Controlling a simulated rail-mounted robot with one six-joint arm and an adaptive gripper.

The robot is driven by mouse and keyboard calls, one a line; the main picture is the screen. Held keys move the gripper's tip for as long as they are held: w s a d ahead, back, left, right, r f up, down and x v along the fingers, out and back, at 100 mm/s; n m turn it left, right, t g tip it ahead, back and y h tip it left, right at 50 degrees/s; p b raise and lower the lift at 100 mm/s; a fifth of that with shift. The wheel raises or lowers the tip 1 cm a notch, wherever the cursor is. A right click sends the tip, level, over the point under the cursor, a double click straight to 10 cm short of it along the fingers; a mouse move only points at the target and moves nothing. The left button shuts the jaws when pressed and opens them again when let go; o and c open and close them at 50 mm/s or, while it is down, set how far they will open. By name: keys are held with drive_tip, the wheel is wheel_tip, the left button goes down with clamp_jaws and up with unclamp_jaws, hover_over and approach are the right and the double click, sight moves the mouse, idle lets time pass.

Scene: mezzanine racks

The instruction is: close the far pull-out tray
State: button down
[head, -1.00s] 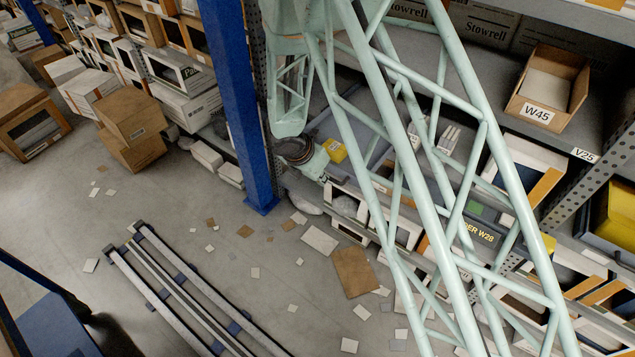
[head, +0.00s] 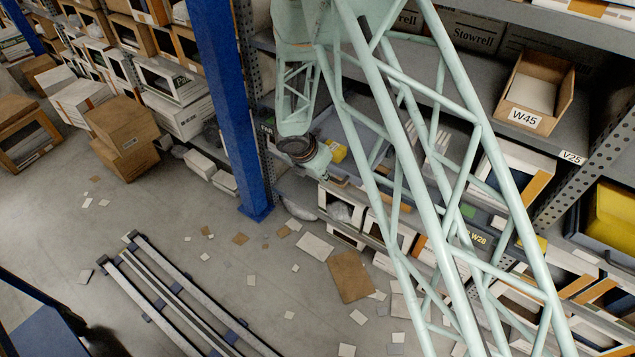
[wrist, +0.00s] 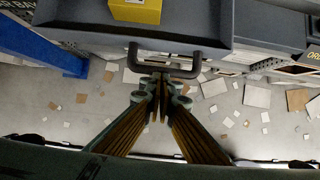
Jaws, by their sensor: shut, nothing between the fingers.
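The far pull-out tray (wrist: 215,45) is dark grey and fills the top of the wrist view. Its bar handle (wrist: 180,73) sticks out from its front. A yellow box (wrist: 136,10) lies in it. In the head view the tray (head: 327,124) is partly hidden behind my arm, and it stands out from the rack with the yellow box (head: 338,153) showing. My gripper (wrist: 160,82) is shut and empty, with its fingertips at the middle of the handle. I cannot tell whether they touch it.
A blue post (head: 228,110) stands left of the tray. Another grey tray with a yellow bin (head: 612,225) is at the right edge. Cards and a metal rail (head: 185,300) lie on the floor.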

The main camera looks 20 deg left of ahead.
drive_tip(key=p, duration=0.8)
approach(350, 156)
drive_tip(key=w+f, duration=0.1)
drive_tip(key=w, duration=0.1)
drive_tip(key=w+d+f, duration=0.1)
drive_tip(key=w+f, duration=0.2)
drive_tip(key=w, duration=0.1)
drive_tip(key=shift+w+d+f, duration=0.25)
drive_tip(key=shift+w+f, duration=0.05)
drive_tip(key=shift+s+f, duration=0.15)
drive_tip(key=shift+s, duration=0.05)
drive_tip(key=shift+s+f+b, duration=0.1)
drive_tip(key=shift+s+b, duration=0.2)
drive_tip(key=shift+b, duration=0.25)
drive_tip(key=shift+s+a+f+b, duration=0.1)
drive_tip(key=shift+s+a+b, duration=0.15)
drive_tip(key=shift+s+b, duration=0.55)
drive_tip(key=shift+s+a+f+b, duration=0.1)
drive_tip(key=shift+s+a+b, duration=0.15)
drive_tip(key=shift+s+b, duration=0.5)
drive_tip(key=v, duration=1)
drive_tip(key=shift+r, duration=0.1)
